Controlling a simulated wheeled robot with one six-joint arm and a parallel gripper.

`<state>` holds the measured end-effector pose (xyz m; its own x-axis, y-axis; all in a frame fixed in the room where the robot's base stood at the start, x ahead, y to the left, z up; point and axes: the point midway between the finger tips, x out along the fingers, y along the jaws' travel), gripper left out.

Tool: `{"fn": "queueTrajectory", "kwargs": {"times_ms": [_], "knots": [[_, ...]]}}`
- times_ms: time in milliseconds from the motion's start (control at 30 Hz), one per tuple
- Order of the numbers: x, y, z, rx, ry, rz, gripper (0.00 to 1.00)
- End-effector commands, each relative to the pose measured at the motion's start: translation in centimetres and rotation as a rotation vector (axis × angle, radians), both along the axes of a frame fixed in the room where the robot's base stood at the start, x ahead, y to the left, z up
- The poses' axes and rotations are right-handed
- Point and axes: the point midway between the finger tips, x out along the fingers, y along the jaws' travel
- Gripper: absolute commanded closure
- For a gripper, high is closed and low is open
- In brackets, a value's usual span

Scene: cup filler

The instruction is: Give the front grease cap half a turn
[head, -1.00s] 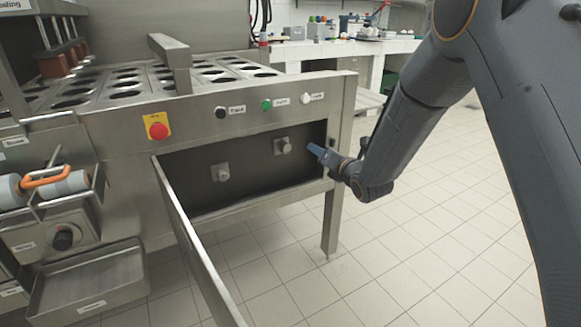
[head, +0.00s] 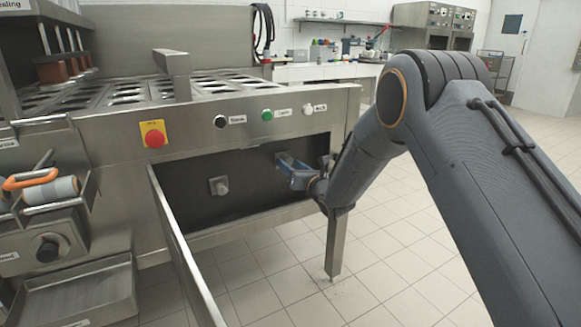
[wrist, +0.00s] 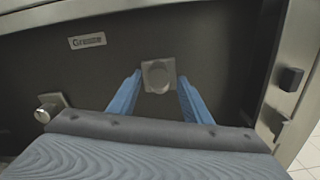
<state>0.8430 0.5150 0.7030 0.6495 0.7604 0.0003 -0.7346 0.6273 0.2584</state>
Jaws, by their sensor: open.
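Two round metal grease caps on square plates sit on the dark back wall of the open compartment. Which one counts as the front cap I cannot tell. The left cap (head: 220,186) is clear in the head view; it also shows at the left of the wrist view (wrist: 47,112). The right cap (wrist: 158,76) is seen straight ahead in the wrist view, and my gripper mostly hides it in the head view. My gripper (head: 288,166) is open, with its blue fingers pointing at the right cap, one on either side in the wrist view. Contact is not visible.
The open door panel (head: 184,245) hangs out from the compartment's left side. A dark latch block (wrist: 291,79) is on the right frame post. A red emergency button (head: 155,138) and several small buttons are above the opening. Tiled floor is free at right.

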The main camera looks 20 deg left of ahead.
Motion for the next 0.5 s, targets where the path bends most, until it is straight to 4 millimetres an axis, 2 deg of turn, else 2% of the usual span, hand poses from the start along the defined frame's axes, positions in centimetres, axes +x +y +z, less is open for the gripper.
{"fn": "queueTrajectory", "kwargs": {"times_ms": [300,500], "knots": [[0.16,0.22,-0.01,0.000,0.001,0.000,0.57],[0.15,0.21,0.00,0.000,0.001,0.000,0.91]]}}
